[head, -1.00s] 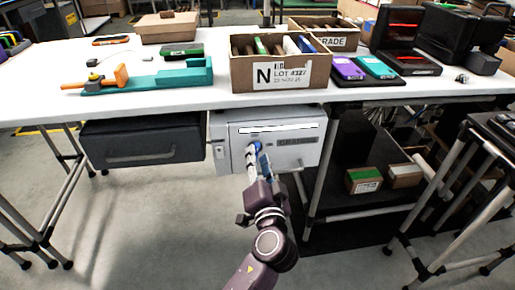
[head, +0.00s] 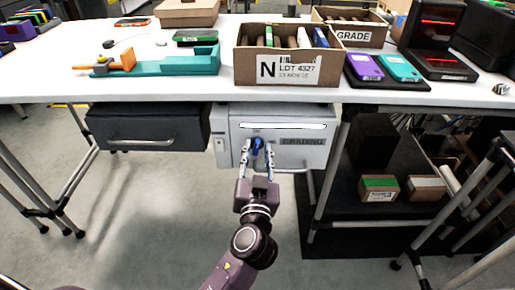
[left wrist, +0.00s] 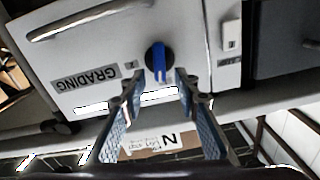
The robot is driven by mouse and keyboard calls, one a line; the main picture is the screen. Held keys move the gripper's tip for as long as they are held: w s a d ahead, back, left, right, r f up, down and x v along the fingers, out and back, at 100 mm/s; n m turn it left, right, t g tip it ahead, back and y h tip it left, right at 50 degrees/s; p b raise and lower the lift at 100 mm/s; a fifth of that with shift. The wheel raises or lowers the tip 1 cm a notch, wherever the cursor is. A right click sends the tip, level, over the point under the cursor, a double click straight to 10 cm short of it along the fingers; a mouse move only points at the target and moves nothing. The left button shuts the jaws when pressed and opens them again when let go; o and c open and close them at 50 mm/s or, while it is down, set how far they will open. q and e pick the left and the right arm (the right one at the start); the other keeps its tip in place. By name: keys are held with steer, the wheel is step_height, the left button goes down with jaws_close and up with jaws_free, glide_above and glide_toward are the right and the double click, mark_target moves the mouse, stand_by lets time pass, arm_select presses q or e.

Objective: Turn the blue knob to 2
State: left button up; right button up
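The blue knob (head: 257,144) is on the front of the light grey GRADING unit (head: 310,160) under the bench. In the left wrist view, which shows the unit upside down, the knob (left wrist: 157,57) is a blue bar on a black round base, and the bar runs nearly upright in the picture. My left gripper (head: 258,149) is in front of it, with one finger on each side. In the left wrist view its fingertips (left wrist: 159,74) are apart, with gaps to the knob. Dial numbers are not legible. My right gripper is in neither view.
A handle (left wrist: 85,20) runs along the unit's front. A dark drawer (head: 150,130) hangs to its left under the white bench (head: 120,90). A dark shelf (head: 340,207) with small boxes stands to the right. The floor in front is mostly clear.

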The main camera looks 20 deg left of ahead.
arm_select(q)
steer(key=shift+w+a, duration=0.1)
steer(key=shift+w, duration=0.3)
jaws_close()
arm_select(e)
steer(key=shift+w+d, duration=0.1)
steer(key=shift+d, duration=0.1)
arm_select(q)
steer(key=shift+m, duration=0.3)
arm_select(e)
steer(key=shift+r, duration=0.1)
arm_select(q)
steer(key=m+p, duration=0.1)
steer(key=m, duration=0.3)
steer(key=d+f+m+p, duration=0.1)
steer(key=m, duration=0.4)
steer(key=m+p, duration=0.2)
steer(key=m, duration=0.2)
steer(key=shift+w+d+f+m, duration=0.2)
steer(key=shift+m, duration=0.2)
steer(key=shift+f+m+p, duration=0.2)
steer(key=shift+m+p, duration=0.1)
steer(key=shift+m, duration=0.5)
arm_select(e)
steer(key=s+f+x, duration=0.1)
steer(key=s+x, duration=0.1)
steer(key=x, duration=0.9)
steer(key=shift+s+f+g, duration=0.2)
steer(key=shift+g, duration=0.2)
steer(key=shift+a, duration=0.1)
